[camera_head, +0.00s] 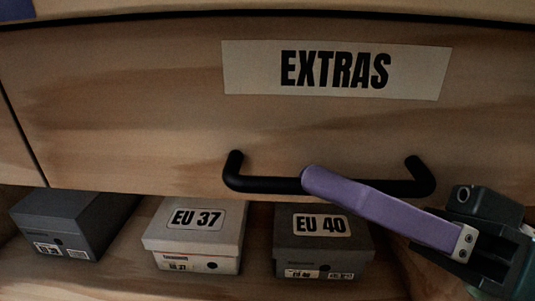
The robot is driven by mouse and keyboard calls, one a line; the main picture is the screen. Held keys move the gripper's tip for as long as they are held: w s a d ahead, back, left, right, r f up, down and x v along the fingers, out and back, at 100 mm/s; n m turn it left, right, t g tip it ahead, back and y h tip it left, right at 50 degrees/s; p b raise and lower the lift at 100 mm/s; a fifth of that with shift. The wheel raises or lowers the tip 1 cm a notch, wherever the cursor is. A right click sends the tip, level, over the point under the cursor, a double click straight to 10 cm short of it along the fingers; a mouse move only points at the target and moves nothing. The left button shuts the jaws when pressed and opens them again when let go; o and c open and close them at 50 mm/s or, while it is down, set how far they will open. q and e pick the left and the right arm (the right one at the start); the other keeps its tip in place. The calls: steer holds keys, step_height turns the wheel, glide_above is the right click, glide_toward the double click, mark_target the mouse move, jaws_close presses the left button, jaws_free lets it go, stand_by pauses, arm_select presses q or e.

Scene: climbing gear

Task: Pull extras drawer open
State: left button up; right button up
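The extras drawer (120,90) is a wooden front with a white label (335,70) reading EXTRAS. A black bar handle (265,185) is fixed low on the front. No gap from opening can be made out at its edges. My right gripper (318,180) comes in from the lower right. Its purple finger lies slantwise across the handle bar and covers part of its middle and right. Only one finger shows clearly, so I cannot tell whether the gripper is closed on the bar. My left gripper is not in view.
Below the drawer is an open shelf (120,285). On it stand a dark box (70,220) at left, a light box marked EU 37 (190,245) in the middle and a dark box marked EU 40 (322,240). Another wooden panel (15,150) borders the drawer at left.

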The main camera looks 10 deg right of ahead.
steer(key=shift+w+a+r, duration=0.2)
steer(key=shift+a, duration=0.4)
jaws_close()
stand_by(1.1)
